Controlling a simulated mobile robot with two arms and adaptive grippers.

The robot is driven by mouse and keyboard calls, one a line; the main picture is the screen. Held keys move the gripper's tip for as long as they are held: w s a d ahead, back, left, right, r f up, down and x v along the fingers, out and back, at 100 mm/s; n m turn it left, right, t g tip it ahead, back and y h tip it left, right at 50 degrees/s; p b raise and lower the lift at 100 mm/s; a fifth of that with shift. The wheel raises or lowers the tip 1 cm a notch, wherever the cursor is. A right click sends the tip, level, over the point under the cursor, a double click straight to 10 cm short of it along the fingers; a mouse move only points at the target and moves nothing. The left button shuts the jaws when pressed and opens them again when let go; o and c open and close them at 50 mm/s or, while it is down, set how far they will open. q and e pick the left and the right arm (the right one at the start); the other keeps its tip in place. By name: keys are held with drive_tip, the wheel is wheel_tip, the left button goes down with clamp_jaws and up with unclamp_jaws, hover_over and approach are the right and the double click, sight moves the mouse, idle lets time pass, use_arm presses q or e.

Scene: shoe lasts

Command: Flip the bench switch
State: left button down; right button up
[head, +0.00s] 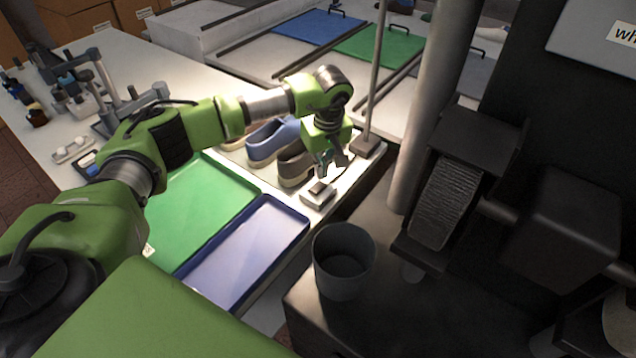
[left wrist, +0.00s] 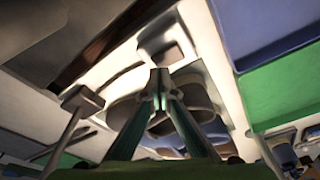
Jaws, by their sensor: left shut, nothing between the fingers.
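The bench switch (head: 317,195) is a small pale box with a dark rocker on top, near the right end of the white bench. It also shows in the left wrist view (left wrist: 166,42), just beyond the fingertips. I cannot tell which way the rocker is set. My left gripper (head: 328,172) is above and slightly behind the switch in the head view, pointing down. In the left wrist view its fingers (left wrist: 160,82) meet at the tips with nothing between them. I see a gap between fingertips and switch; contact is not clear. My right gripper is not in view.
A brown shoe (head: 294,167) and a blue shoe (head: 268,143) stand close behind the gripper. A thin post on a dark base (head: 368,146) rises to its right. A blue tray (head: 250,258) and a green tray (head: 200,205) lie left; a grey bin (head: 343,262) stands in front.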

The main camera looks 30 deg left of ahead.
sight(321, 184)
use_arm(q)
drive_tip(key=shift+r+p, duration=1)
drive_tip(key=shift+r, duration=1.15)
